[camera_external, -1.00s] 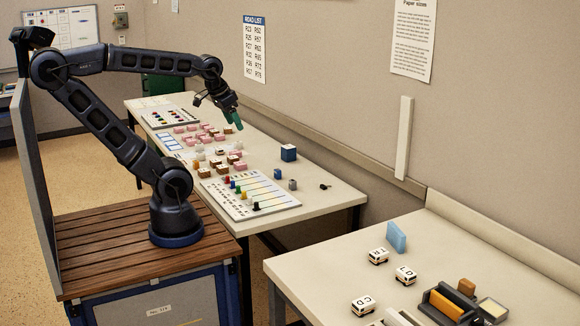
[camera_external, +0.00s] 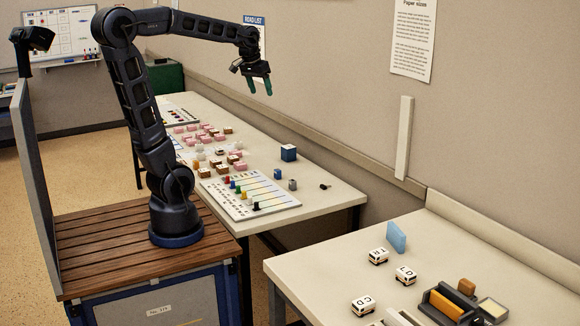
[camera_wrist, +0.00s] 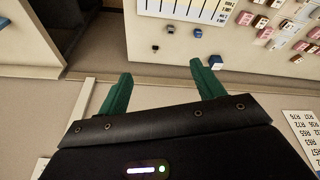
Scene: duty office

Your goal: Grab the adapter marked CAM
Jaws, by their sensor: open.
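I cannot read the marking CAM on anything in view, so I cannot tell which thing is the adapter. Small unread items lie on the long table: a dark blue box (camera_external: 288,153), a small blue block (camera_external: 277,174), a grey block (camera_external: 292,185) and a small black piece (camera_external: 324,186). The dark blue box (camera_wrist: 216,61) and black piece (camera_wrist: 155,48) also show in the wrist view. My gripper (camera_external: 260,85) is open and empty, raised above the long table near the wall. Its two green fingers (camera_wrist: 161,71) stand apart in the wrist view.
The long table (camera_external: 335,200) also bears several pink and brown blocks (camera_external: 205,132) and a white board with coloured pegs (camera_external: 250,195). A nearer table (camera_external: 300,268) holds white lettered blocks (camera_external: 378,256), a light blue block (camera_external: 397,236) and a dark holder (camera_external: 448,303).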

